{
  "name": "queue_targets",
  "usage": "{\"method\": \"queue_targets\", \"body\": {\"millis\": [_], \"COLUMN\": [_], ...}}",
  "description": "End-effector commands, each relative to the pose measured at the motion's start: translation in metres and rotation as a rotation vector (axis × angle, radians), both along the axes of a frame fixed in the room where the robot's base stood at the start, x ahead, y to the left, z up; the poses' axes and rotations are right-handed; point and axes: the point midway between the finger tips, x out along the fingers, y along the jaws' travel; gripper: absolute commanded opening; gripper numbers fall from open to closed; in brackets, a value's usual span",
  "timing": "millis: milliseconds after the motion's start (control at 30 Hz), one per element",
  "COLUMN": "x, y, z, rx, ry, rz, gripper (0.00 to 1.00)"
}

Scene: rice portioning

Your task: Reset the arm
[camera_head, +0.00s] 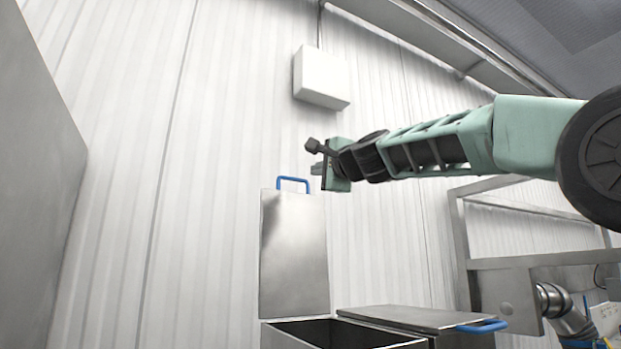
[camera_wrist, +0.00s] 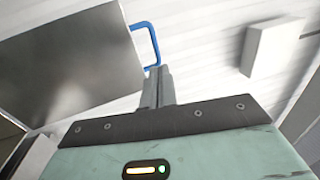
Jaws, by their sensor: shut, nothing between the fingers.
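My gripper (camera_head: 316,169) is at the end of my outstretched green arm, up in the air in the head view. In the wrist view its two grey fingers (camera_wrist: 158,86) are together with nothing between them. An upright metal lid (camera_head: 293,258) with a blue handle (camera_head: 293,180) stands just left of and below the gripper. In the wrist view the lid (camera_wrist: 70,62) and its blue handle (camera_wrist: 148,42) lie beyond the fingertips. I cannot tell whether the fingers touch the handle.
An open metal bin (camera_head: 335,332) is below the raised lid. Right of it is a closed lid (camera_head: 412,318) with a blue handle (camera_head: 484,326). A white box (camera_head: 321,76) hangs on the ribbed wall. A metal frame (camera_head: 462,250) stands at right, a grey panel (camera_head: 35,170) at left.

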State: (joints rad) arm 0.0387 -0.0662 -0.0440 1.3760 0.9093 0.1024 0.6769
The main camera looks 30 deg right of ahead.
Motion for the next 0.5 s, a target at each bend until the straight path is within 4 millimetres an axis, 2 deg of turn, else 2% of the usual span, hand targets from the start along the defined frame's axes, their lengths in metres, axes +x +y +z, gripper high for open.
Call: {"method": "queue_targets", "body": {"millis": [33,200,500], "x": [-0.009,-0.023,-0.026], "y": [0.000,0.000,0.000], "z": [-0.001,-0.003,-0.003], "rx": [0.000,0.001,0.000], "ry": [-0.002,-0.001,0.000], "rz": [0.000,0.000,0.000], "gripper": [0.00,0.00,0.00]}}
